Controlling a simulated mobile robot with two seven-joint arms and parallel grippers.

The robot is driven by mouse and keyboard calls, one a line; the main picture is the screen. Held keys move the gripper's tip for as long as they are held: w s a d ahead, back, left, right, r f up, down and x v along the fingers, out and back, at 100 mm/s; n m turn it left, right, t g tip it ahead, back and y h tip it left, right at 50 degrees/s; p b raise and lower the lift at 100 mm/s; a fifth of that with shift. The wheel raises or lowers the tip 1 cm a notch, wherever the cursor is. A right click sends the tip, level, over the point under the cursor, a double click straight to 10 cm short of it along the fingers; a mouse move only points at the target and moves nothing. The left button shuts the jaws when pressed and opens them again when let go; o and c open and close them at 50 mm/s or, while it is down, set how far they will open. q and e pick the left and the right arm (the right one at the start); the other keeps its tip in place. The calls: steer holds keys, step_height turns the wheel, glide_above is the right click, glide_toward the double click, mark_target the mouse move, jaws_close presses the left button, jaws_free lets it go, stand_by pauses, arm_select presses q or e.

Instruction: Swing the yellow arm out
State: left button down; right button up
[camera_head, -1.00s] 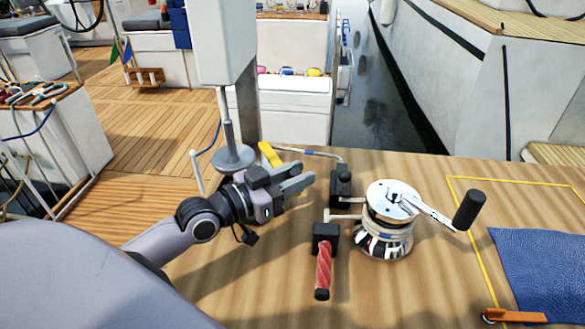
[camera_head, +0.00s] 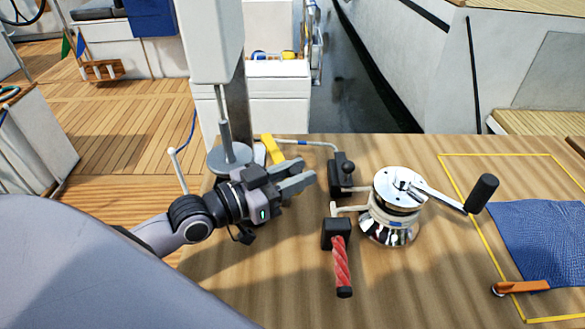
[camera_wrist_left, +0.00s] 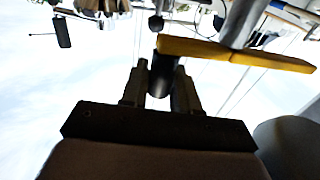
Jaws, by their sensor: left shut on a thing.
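The yellow arm (camera_head: 272,149) is a short flat bar beside the grey round foot of the post, on the wooden top. Its near end is hidden behind my left gripper in the head view. In the left wrist view the yellow arm (camera_wrist_left: 235,53) crosses the upper right. My left gripper (camera_head: 302,179) reaches in from the left. In the wrist view its fingers (camera_wrist_left: 161,92) are shut on a dark cylindrical knob (camera_wrist_left: 162,72) by the yellow arm's left end. My right gripper is not in view.
A winch (camera_head: 396,205) with a crank handle (camera_head: 481,194) stands to the right of the gripper. A black cleat (camera_head: 341,172) and a red-handled lever (camera_head: 340,262) are close to it. A white post (camera_head: 208,42) rises behind. A blue cloth (camera_head: 540,240) lies at the right.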

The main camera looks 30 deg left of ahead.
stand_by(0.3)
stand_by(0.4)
arm_select(q)
steer(key=c, duration=1)
jaws_free()
steer(key=shift+b+v, duration=0.3)
steer(key=shift+v, duration=3.3)
